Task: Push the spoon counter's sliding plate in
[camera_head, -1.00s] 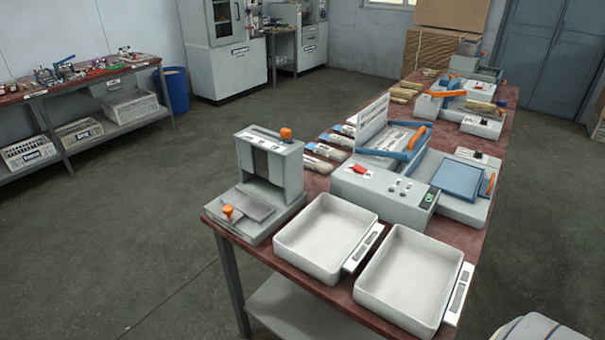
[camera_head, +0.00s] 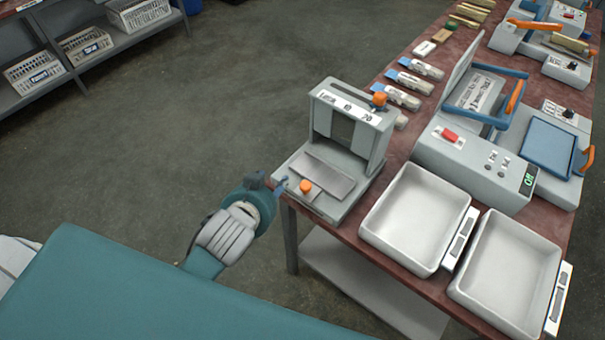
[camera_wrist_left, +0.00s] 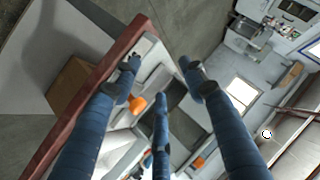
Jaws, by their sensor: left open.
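The spoon counter (camera_head: 349,113) is a grey upright frame on a flat base, at the near left corner of the table. Its sliding plate (camera_head: 328,176) is a flat grey sheet that sticks out of the front of the frame. A small orange knob (camera_head: 305,186) sits at the plate's outer end; it also shows in the left wrist view (camera_wrist_left: 137,103), between the blue fingers. My left gripper (camera_head: 282,184) is open and empty, just left of the knob at the counter's front edge. Whether a finger touches the counter is unclear. My right gripper is out of view.
Two white trays (camera_head: 377,242) (camera_head: 462,290) stand right of the counter. A grey machine with a red switch (camera_head: 470,165) stands behind them. Several small packets (camera_head: 412,82) lie behind the counter. The floor left of the table is clear.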

